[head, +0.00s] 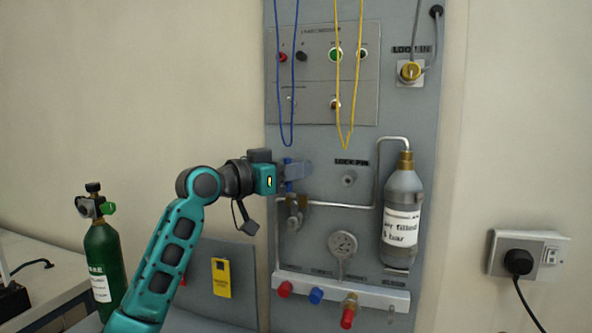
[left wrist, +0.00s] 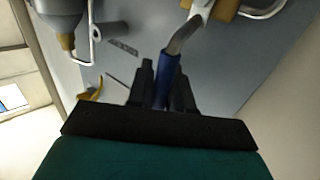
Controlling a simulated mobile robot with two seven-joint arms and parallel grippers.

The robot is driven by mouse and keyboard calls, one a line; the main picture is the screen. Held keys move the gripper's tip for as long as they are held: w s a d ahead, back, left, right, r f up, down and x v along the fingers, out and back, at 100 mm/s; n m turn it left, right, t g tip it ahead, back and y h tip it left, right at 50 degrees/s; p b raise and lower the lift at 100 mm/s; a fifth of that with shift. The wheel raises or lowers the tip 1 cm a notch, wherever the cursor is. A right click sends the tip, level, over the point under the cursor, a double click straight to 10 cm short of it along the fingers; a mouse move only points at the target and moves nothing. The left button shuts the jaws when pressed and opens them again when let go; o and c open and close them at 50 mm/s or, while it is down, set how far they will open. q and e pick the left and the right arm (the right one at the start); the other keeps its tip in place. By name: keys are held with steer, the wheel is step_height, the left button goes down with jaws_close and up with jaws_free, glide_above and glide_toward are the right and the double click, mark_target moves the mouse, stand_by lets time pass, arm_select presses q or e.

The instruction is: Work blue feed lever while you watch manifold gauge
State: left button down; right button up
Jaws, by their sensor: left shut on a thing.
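The blue feed lever (left wrist: 167,75) is a blue-sleeved handle on a bent metal stem. My left gripper (left wrist: 163,88) is shut on its blue sleeve in the left wrist view. In the head view the left gripper (head: 290,172) is at the panel, and a little of the blue lever (head: 288,187) shows beside its fingers. The manifold gauge (head: 343,245) is a round dial above the white manifold bar (head: 330,288), to the lower right of the gripper. Its needle is too small to read. My right gripper is not in view.
A grey bottle (head: 404,205) hangs at the panel's right, joined by a bent pipe. Blue (head: 286,110) and yellow (head: 347,120) cord loops hang above the gripper. A green cylinder (head: 103,260) stands at left. A wall socket (head: 528,254) with a black plug is at right.

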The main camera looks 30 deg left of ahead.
arm_select(q)
steer(key=a+n+t+b, duration=0.1)
steer(key=n, duration=0.1)
steer(key=a+n+t+b, duration=0.1)
steer(key=a+n, duration=0.1)
steer(key=n, duration=0.1)
steer(key=shift+s+a+f+t+b, duration=0.2)
steer(key=shift+s+t+b, duration=0.15)
steer(key=shift+s+t, duration=0.05)
steer(key=c, duration=1.2)
jaws_free()
steer(key=shift+c, duration=0.2)
steer(key=shift+o, duration=0.7)
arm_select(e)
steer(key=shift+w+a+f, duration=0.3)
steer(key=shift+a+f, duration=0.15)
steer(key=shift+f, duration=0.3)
